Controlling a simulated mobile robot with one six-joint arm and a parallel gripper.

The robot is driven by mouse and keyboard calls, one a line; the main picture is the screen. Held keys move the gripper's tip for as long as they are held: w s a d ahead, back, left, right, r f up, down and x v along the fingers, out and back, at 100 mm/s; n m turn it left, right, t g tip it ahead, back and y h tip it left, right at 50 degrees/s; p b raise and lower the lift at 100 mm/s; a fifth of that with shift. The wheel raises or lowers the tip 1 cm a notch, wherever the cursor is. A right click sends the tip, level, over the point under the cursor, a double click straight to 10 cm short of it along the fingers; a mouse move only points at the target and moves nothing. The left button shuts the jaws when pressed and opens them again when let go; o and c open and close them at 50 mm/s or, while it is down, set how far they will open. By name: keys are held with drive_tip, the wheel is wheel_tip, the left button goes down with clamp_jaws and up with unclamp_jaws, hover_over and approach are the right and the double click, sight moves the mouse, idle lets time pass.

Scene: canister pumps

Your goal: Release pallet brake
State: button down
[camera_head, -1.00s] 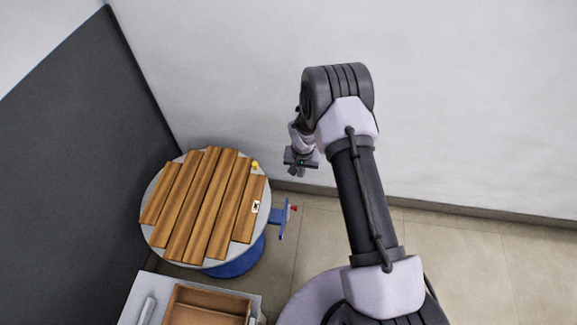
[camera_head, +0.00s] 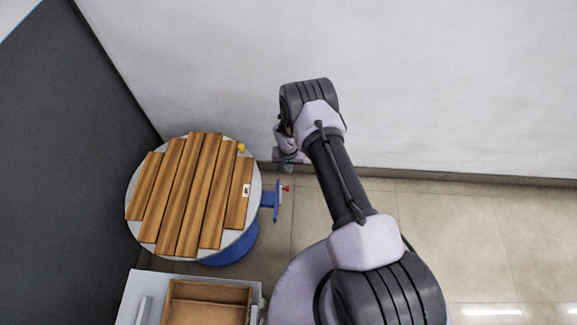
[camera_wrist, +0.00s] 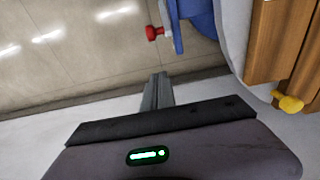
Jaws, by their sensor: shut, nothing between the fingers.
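The round pallet has wooden slats (camera_head: 187,195) on a grey disc (camera_head: 133,188) over a blue base (camera_head: 230,250). A blue bracket (camera_head: 268,200) with a small red knob (camera_head: 286,188) sticks out from its right side. A yellow knob (camera_head: 241,147) sits at the disc's upper right edge. My gripper (camera_head: 286,168) is shut and empty, just above the red knob in the head picture, apart from it. In the wrist view the shut fingers (camera_wrist: 160,78) point toward the red knob (camera_wrist: 154,33) and blue bracket (camera_wrist: 190,12); the yellow knob (camera_wrist: 290,103) is at right. Which part is the brake is unclear.
A grey cart with a wooden tray (camera_head: 168,300) stands in front of the pallet. A dark panel (camera_head: 60,150) is at left and a white wall (camera_head: 400,90) behind. The tiled floor (camera_head: 470,220) at right is clear.

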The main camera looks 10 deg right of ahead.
drive_tip(key=s+f, duration=0.1)
drive_tip(key=s+a+f+b, duration=0.1)
drive_tip(key=s+f, duration=0.1)
drive_tip(key=shift+s+a, duration=0.1)
drive_tip(key=shift+s, duration=0.15)
idle(0.4)
